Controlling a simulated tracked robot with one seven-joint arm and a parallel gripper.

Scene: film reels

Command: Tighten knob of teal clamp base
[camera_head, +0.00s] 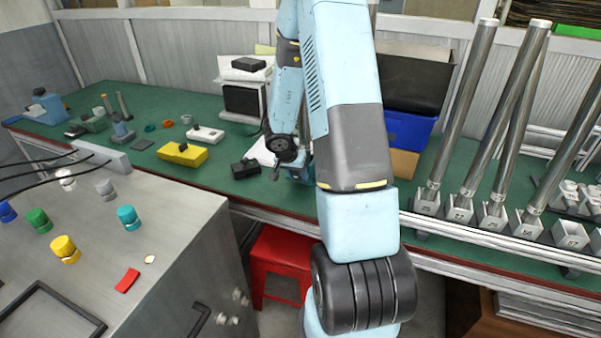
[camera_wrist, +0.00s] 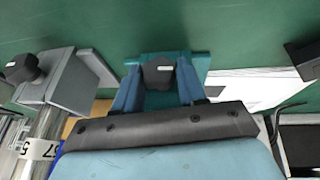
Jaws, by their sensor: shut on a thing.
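In the wrist view the teal clamp base (camera_wrist: 200,62) stands against the green bench top. Its dark knob (camera_wrist: 159,74), with a small pale label, faces me. My gripper (camera_wrist: 158,84) has its two blue fingers on either side of the knob and is shut on it. The front of the fingers overlaps the teal base in the picture. In the head view my arm covers most of this spot, and the knob cannot be made out there.
A grey clamp base (camera_wrist: 70,85) with a black knob (camera_wrist: 22,68) stands close on the left in the wrist view. In the head view, leaning metal tubes (camera_head: 505,110) stand at right, a blue bin (camera_head: 408,130) behind my arm, and a yellow block (camera_head: 182,153) at left.

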